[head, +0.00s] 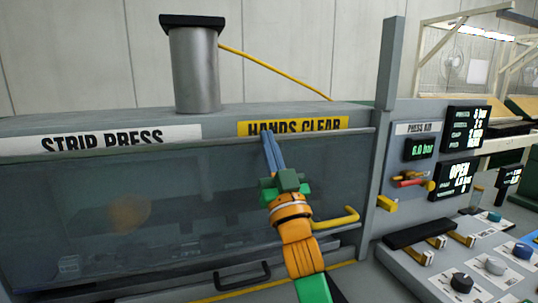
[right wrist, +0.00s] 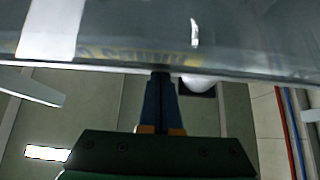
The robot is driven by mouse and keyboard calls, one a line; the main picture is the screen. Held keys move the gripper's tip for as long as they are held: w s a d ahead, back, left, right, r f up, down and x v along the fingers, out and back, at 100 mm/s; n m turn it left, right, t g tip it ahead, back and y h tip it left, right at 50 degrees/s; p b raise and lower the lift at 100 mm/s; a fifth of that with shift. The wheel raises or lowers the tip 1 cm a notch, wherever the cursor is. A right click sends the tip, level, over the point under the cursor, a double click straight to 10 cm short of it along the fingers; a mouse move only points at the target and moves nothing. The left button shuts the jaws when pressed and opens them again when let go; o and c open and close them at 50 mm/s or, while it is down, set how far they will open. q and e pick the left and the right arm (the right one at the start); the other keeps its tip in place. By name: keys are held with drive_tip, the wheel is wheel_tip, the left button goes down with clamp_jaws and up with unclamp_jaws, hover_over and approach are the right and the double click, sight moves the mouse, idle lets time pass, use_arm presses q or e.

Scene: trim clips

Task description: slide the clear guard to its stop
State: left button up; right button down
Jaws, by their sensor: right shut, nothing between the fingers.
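The clear guard (head: 200,190) is a smoky see-through panel across the front of the strip press. Its upper edge runs just below the STRIP PRESS and HANDS CLEAR labels. A yellow bar handle (head: 340,218) shows near its lower right. My right gripper (head: 267,138) is shut and empty, its blue fingers pointing up in front of the panel to the upper edge by the yellow label. In the right wrist view the fingertips (right wrist: 161,76) meet a long edge of the guard (right wrist: 120,45); I cannot tell whether they touch it. My left gripper is not in view.
A metal cylinder (head: 195,68) stands on the press. A grey post (head: 386,110) and a control panel with displays (head: 463,130) stand to the right. A knob console (head: 470,265) fills the lower right. A black handle (head: 242,276) lies below the guard.

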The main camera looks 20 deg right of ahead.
drive_tip(key=shift+f, duration=0.1)
wheel_tip(320, 180, down, 5)
drive_tip(key=b, duration=0.3)
drive_tip(key=shift+s+b, duration=0.1)
drive_tip(key=shift+b, duration=0.2)
